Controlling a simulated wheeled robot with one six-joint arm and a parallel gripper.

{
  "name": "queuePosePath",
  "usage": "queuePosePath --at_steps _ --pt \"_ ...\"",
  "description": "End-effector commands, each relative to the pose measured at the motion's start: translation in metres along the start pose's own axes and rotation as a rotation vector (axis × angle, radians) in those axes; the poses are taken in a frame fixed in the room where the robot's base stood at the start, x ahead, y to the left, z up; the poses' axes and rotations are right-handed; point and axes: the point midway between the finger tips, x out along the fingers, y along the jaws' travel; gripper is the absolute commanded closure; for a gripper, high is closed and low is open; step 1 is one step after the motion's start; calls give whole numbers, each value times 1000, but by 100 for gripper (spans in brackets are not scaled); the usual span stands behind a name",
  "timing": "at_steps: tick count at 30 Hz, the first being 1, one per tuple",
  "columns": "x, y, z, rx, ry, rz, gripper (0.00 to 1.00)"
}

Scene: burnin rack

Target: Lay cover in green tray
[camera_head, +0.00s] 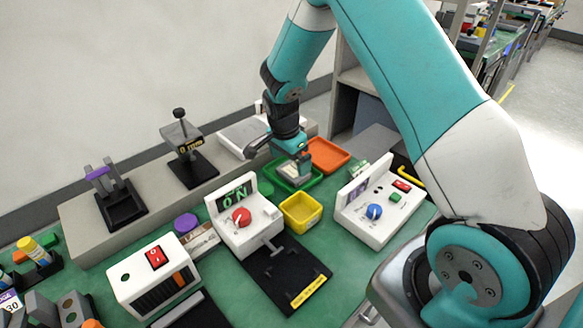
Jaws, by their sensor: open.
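The green tray (278,184) stands near the back of the bench, to the left of the orange tray. My gripper (297,174) points down over the green tray, with its fingers low inside the tray's outline. It is open. A small pale piece (288,170), which looks like the cover, shows in the tray right at the fingers. The gripper hides part of it, so I cannot tell whether it lies flat or touches the fingers.
The orange tray (328,155) is close on the right. A yellow bin (300,213) stands in front. White boxes with a red knob (241,215) and a blue knob (374,211) flank it. A grey raised shelf (142,219) runs behind with fixtures on it.

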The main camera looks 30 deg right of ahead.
Motion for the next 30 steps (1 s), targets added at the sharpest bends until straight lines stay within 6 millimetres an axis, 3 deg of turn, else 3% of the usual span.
queuePosePath --at_steps 6,14,17,19,22,24,27,30 --pt "-49 -1 0 0 1 -5 0" --pt "-83 0 1 -9 -2 -3 0" --pt "-101 7 13 -103 -27 -21 0" --pt "-124 19 31 -256 -63 -52 0" --pt "-166 52 70 -589 -132 -124 0" --pt "-193 84 100 -860 -178 -192 0" --pt "-224 136 136 -1232 -224 -300 0" --pt "-243 183 164 -1545 -247 -403 0"
